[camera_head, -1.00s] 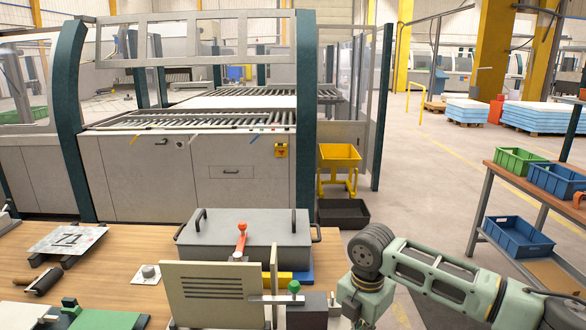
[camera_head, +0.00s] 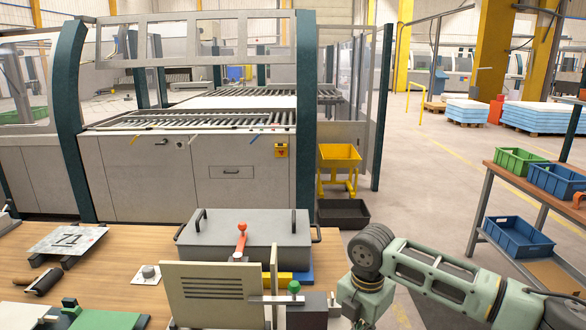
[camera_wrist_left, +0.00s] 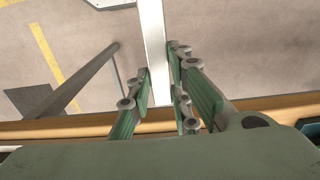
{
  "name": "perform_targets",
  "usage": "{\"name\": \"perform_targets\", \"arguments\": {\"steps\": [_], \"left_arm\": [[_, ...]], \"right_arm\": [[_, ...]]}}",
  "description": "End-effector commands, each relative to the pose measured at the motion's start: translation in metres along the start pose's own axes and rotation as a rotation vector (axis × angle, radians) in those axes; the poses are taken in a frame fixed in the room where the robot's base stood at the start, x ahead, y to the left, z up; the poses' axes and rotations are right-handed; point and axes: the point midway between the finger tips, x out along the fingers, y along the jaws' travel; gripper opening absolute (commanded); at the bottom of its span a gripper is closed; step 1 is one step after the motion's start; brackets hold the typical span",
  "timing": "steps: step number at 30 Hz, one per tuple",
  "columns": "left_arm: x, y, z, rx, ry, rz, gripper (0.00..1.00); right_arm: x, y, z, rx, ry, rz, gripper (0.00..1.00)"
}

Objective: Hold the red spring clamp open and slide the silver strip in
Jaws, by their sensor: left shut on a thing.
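In the left wrist view, my left gripper (camera_wrist_left: 158,82) is shut with a long pale silver strip (camera_wrist_left: 154,40) between its green-padded fingers. The strip runs from the fingers up past the top edge of the picture. My left gripper is not seen in the head view. A red lever-like piece with an orange-red ball top (camera_head: 241,240) stands in front of a grey lidded box; I cannot tell whether it is the red spring clamp. My right arm comes in from the right in the head view; its fingers are below the picture edge.
The wooden bench (camera_head: 130,270) carries a beige slotted panel (camera_head: 210,290), a dark block with a green knob (camera_head: 293,287) and the grey lidded box (camera_head: 275,228). A grey plate (camera_head: 70,240) lies at left. A rack with blue bins (camera_head: 518,236) stands at right, with open floor between.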

Motion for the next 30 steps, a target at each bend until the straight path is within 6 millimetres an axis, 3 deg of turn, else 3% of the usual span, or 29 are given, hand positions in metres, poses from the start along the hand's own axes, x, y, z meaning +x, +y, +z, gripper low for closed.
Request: {"name": "perform_targets", "arguments": {"steps": [12, 17, 22, 29, 30], "left_arm": [[0.0, 0.0, -0.001, -0.002, 0.001, 0.0, 0.0], [-0.009, -0.01, -0.012, -0.061, 0.006, -0.003, 0.0], [-0.036, -0.029, -0.041, -0.225, 0.01, -0.002, 0.0], [-0.077, -0.039, -0.121, -0.675, 0.009, 0.002, 0.0], [-0.075, -0.035, -0.132, -0.745, 0.001, 0.001, 0.0]], "right_arm": [[0.0, 0.0, 0.0, 0.0, 0.0, 0.0, 0.0], [0.0, 0.0, 0.0, 0.0, 0.0, 0.0, 0.0], [0.0, 0.0, 0.0, 0.0, 0.0, 0.0, 0.0], [0.0, 0.0, 0.0, 0.0, 0.0, 0.0, 0.0], [0.0, 0.0, 0.0, 0.0, 0.0, 0.0, 0.0]]}}
